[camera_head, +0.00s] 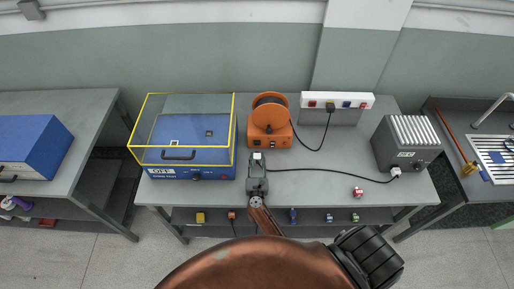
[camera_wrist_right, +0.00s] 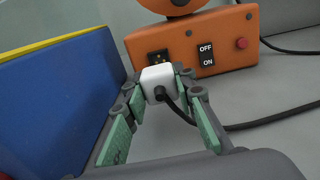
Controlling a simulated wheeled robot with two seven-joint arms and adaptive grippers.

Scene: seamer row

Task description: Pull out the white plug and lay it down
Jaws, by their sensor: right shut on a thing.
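The white plug (camera_head: 257,156) is in front of the orange reel unit (camera_head: 268,123). My right gripper (camera_head: 257,166) is shut on it. In the right wrist view the white plug (camera_wrist_right: 158,80) sits between the green-padded fingers, its black cable leaving toward the lower right. A black socket (camera_wrist_right: 157,57) on the front of the orange unit shows just behind and above the plug. Whether the plug's pins are clear of the socket is hidden. My left gripper is not in view.
A blue case with a clear, yellow-edged lid (camera_head: 190,172) stands close on the left. The black cable (camera_head: 330,171) runs right to a grey finned box (camera_head: 407,145). A small red-and-white item (camera_head: 357,191) lies near the front edge. The grey bench (camera_head: 320,190) is otherwise mostly clear there.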

